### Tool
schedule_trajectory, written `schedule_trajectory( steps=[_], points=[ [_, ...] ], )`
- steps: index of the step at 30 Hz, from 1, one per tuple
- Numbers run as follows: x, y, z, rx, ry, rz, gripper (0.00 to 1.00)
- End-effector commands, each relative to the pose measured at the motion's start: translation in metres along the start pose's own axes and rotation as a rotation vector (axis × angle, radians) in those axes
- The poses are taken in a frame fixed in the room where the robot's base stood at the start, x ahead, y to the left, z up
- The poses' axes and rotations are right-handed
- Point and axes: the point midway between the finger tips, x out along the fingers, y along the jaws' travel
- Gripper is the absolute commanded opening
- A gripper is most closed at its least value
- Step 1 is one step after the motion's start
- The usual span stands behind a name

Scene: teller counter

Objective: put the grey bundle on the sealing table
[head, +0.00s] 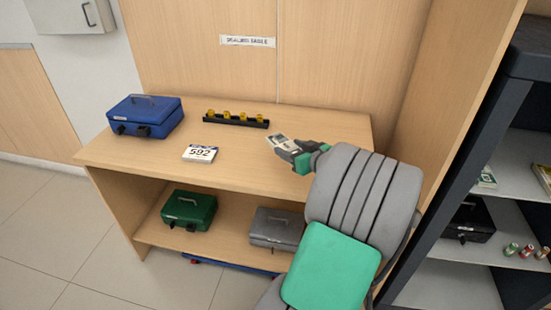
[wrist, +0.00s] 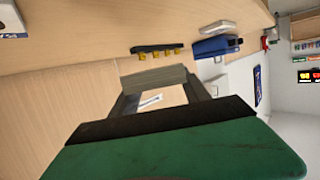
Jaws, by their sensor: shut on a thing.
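The grey bundle (head: 279,141), a small pale stack, is at the tip of my gripper (head: 292,148) in the head view. My gripper is shut on it. The bundle is over the right part of the sealing table (head: 250,176), a light wood table under a label (head: 247,41) that seems to read "SEALING TABLE". I cannot tell whether the bundle touches the tabletop.
On the tabletop are a blue cash box (head: 145,117), a white "592" block (head: 200,153) and a black rack with yellow pieces (head: 235,119). A green box (head: 189,210) and a grey box (head: 276,229) sit on the shelf below. A dark shelf unit (head: 510,100) stands at right.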

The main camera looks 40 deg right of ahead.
Motion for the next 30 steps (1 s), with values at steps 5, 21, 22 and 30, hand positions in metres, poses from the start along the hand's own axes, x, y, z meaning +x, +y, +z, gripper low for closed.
schedule_trajectory(
  steps=[5, 21, 22, 30],
  points=[
    [0.043, 0.0, 0.03, 0.002, -0.001, -0.003, 0.11],
    [0.071, 0.001, 0.07, -0.001, 0.0, 0.0, 0.11],
    [0.071, 0.001, 0.07, 0.0, 0.0, 0.0, 0.11],
    [0.072, 0.001, 0.073, 0.0, -0.001, 0.0, 0.62]
  ],
)
